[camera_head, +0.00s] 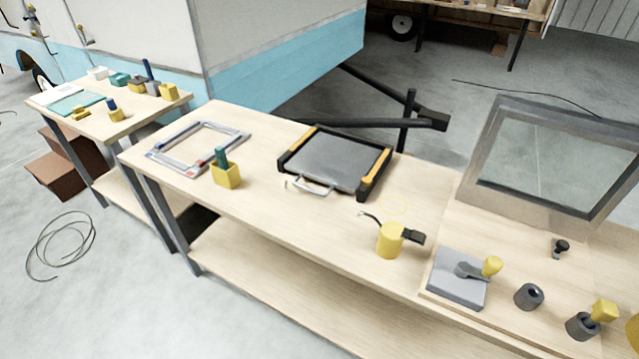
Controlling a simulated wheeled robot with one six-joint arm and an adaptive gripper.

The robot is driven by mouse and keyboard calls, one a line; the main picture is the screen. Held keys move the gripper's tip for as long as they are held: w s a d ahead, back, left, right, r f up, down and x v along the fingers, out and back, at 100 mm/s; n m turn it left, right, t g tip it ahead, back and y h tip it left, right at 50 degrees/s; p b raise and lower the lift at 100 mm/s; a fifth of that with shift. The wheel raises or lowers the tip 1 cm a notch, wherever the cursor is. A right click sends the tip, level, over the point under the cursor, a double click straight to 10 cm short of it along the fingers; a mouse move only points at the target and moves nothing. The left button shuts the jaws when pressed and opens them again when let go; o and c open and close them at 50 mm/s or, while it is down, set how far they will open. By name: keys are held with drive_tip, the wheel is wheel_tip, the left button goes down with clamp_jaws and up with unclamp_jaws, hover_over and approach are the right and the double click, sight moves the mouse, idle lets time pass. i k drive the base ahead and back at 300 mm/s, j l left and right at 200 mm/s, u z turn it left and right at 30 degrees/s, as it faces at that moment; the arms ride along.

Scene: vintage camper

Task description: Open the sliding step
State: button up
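The sliding step (335,161) lies on the long wooden workbench, near the middle of the picture. My gripper is not in view, and nothing touches the step or handle.
On the workbench (270,215), a yellow holder (227,175) and a light frame (198,147) stand left of the step. A yellow cylinder (390,240) with a black connector stands front right. A grey-framed window (552,160) stands at right. The bench in front of the handle is clear.

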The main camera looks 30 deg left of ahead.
sight(339, 162)
drive_tip(key=l+u, duration=0.1)
drive_tip(key=u, duration=0.3)
drive_tip(key=i+l+u, duration=0.1)
drive_tip(key=u, duration=0.25)
drive_tip(key=l+u, duration=0.2)
drive_tip(key=u, duration=0.2)
